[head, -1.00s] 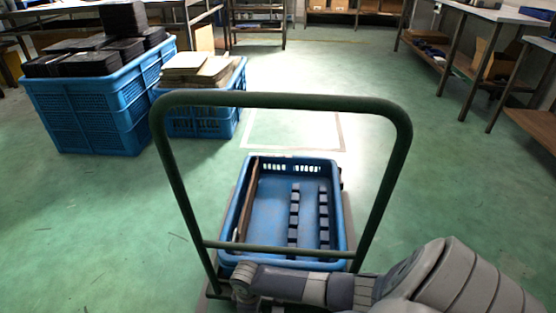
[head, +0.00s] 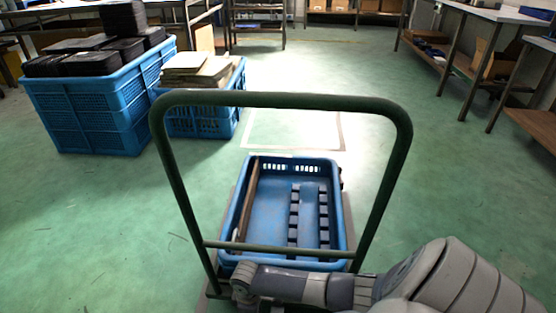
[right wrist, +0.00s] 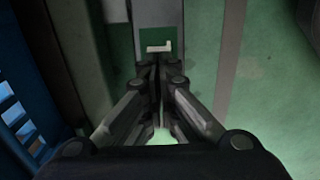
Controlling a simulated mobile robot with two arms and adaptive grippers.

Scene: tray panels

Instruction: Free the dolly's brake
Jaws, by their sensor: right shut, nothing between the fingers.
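The dolly's dark green push handle (head: 280,101) rises in the middle of the head view, with a crossbar low down. The dolly's grey deck shows as a thin edge around the blue crate (head: 228,258) on it. My right arm reaches in low from the right, in front of the handle's foot; its gripper is hidden there. In the right wrist view my right gripper (right wrist: 158,68) is shut and empty. My left gripper is out of view.
The crate holds a brown board and two rows of dark blocks. Large blue crates (head: 85,112) with black trays and stacked boards stand at the back left. Workbenches (head: 490,14) line the right. Green floor (head: 440,170) is clear right of the dolly.

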